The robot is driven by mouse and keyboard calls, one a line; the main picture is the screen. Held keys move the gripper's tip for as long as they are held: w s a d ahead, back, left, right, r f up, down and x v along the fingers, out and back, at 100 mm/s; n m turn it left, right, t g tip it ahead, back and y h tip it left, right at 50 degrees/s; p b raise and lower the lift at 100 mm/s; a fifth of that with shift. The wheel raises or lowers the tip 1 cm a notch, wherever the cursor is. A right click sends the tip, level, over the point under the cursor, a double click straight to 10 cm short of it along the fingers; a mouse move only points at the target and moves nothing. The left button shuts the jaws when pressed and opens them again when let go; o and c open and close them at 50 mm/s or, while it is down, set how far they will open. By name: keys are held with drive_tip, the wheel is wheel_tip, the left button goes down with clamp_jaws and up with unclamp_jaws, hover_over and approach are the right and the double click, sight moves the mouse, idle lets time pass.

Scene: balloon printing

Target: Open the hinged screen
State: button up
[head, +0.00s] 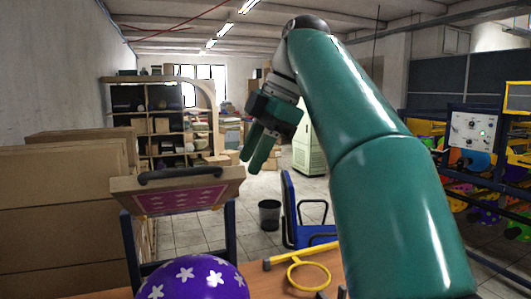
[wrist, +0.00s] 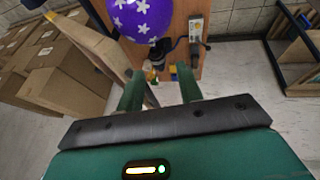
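The hinged screen (head: 222,183) has a pale wooden frame, a black handle and a pink panel with white stars. In the head view it stands raised and tilted at left, between dark blue posts, behind the purple balloon (head: 195,279) with white stars. The balloon also shows at the top of the wrist view (wrist: 138,14). My gripper (head: 255,165) is up to the right of the screen and handle, apart from both. Its two green fingers show a gap between them in the wrist view (wrist: 160,87), with nothing held. The screen's hinge is hidden.
Cardboard boxes (head: 60,215) stand at left. A yellow ring tool (head: 308,276) lies on the wooden table (head: 262,289). A blue chair (head: 290,205) and a dark bin (head: 269,215) stand behind.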

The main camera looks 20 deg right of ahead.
drive_tip(key=shift+s+d, duration=0.3)
drive_tip(key=shift+d, duration=0.55)
drive_tip(key=shift+s, duration=0.1)
drive_tip(key=shift+c, duration=0.5)
